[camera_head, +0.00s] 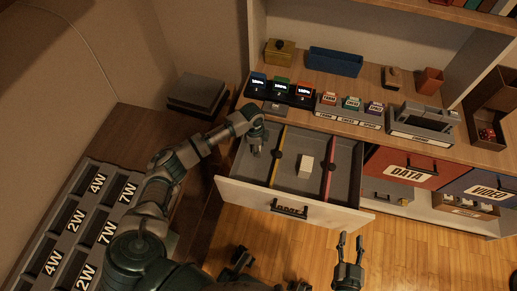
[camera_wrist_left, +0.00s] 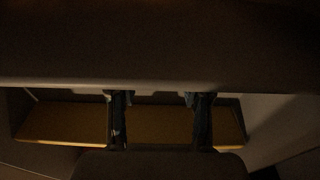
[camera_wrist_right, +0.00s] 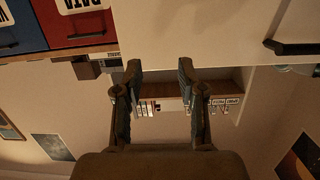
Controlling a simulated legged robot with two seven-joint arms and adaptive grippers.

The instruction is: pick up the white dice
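A cream-white block (camera_head: 306,167) lies in the middle compartment of the open drawer (camera_head: 345,208), between a yellow divider (camera_head: 277,155) and a red divider (camera_head: 328,168). No pips show on it, so I cannot tell whether it is the white dice. My left gripper (camera_head: 255,150) is at the left compartment of the drawer, left of the yellow divider. In the left wrist view its fingers (camera_wrist_left: 160,120) are apart, with a yellow strip behind them and no object visible between them. My right gripper (camera_head: 350,240) is open and empty in front of the drawer; its fingers also show in the right wrist view (camera_wrist_right: 158,78).
A shelf above the drawer holds small labelled boxes (camera_head: 350,112), a blue tray (camera_head: 334,62) and a brass box (camera_head: 280,50). A red DATA drawer (camera_head: 405,170) is right of the open drawer. A small box with red items (camera_head: 487,134) stands far right.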

